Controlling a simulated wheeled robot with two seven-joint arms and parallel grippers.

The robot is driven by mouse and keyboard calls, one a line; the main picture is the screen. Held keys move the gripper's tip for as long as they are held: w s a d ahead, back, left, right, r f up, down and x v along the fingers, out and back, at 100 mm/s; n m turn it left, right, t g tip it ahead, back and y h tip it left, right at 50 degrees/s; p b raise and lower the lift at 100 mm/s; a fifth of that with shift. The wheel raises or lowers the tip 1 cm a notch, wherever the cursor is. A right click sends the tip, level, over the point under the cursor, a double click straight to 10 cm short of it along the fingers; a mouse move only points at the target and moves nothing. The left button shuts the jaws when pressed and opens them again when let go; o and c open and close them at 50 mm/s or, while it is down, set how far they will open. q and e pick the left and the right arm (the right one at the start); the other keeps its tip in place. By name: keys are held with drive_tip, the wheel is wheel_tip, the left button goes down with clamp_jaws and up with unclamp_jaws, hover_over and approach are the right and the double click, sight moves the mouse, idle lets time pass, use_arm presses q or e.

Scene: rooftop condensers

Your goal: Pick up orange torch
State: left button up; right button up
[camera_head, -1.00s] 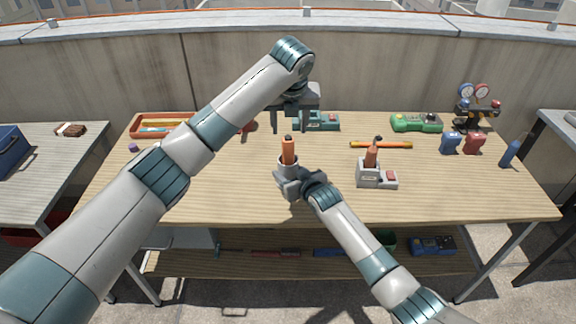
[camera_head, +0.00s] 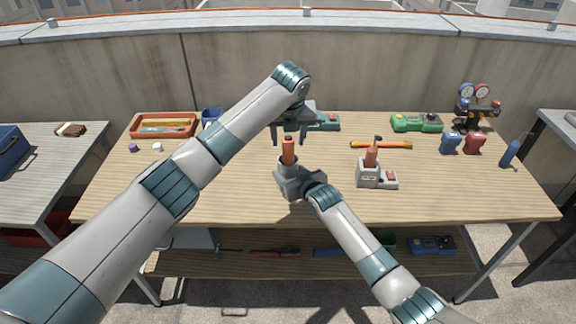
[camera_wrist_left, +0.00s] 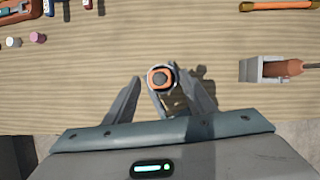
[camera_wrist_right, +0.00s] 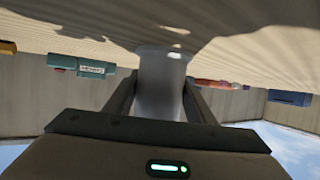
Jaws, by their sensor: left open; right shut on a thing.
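The orange torch (camera_head: 289,151), with a dark top, stands upright in a grey cup-like holder (camera_head: 284,164) on the workbench. The left wrist view shows the torch (camera_wrist_left: 160,77) end-on, between the fingers. My left gripper (camera_head: 289,138) is open, pointing down, its fingers on either side of the torch's upper part. Whether they touch it I cannot tell. My right gripper (camera_head: 291,181) is low over the bench and shut on the grey holder, which also fills its jaws in the right wrist view (camera_wrist_right: 160,85).
A second, brownish-orange tool (camera_head: 371,157) sits in a grey base (camera_head: 369,178) to the right. An orange rod (camera_head: 381,145) lies behind it. A teal case (camera_head: 327,122), an orange tray (camera_head: 146,129) and a green device (camera_head: 415,123) stand farther back. The bench front is mostly clear.

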sight(288, 161)
use_arm(q)
drive_tip(key=shift+x, duration=1.55)
clamp_jaws()
